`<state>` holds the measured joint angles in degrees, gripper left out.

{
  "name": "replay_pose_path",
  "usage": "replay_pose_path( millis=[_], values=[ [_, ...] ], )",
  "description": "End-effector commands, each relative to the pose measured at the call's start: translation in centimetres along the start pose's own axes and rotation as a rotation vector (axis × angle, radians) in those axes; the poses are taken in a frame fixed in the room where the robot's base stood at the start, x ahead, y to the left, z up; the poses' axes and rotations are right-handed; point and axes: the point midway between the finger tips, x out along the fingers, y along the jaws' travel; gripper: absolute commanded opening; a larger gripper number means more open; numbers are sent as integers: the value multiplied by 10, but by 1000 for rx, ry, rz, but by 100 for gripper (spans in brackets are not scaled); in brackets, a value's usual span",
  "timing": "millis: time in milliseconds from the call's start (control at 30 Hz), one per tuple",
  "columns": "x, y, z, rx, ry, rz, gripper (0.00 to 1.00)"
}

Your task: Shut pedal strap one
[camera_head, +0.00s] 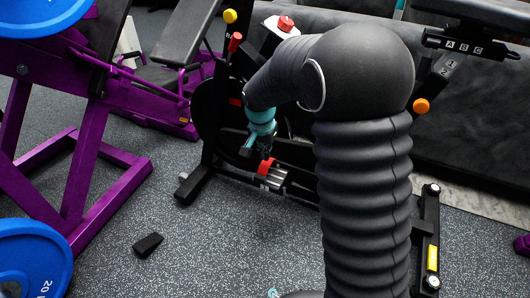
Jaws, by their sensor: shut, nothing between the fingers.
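A black exercise bike stands beyond my arm. A low pedal (277,179) with grey and black bars carries a red strap (265,167) at its left end. I take this for pedal strap one, but no label on it is readable. My arm reaches over to the bike, and its teal wrist hangs down above the pedal. My gripper (265,153) is shut and empty, pointing down just above the red strap. Whether it touches the strap cannot be told. The strap is small here, and its exact position is unclear. My arm hides much of the bike's middle.
A purple weight frame (88,165) with blue plates (33,258) stands at the left. A small black block (147,244) lies on the speckled floor. The bike's foot (194,186) reaches left. The floor between frame and bike is otherwise clear.

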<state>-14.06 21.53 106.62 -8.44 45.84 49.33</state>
Motion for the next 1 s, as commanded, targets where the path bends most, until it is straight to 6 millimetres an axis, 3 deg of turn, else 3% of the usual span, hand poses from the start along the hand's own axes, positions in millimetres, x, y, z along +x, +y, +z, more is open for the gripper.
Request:
replay_pose_path(
  millis=[733, 1000],
  values=[
    [-7, -3, 18, -5, 0, -1, 0],
    [-22, -8, 48, -8, 1, -2, 0]
  ],
)
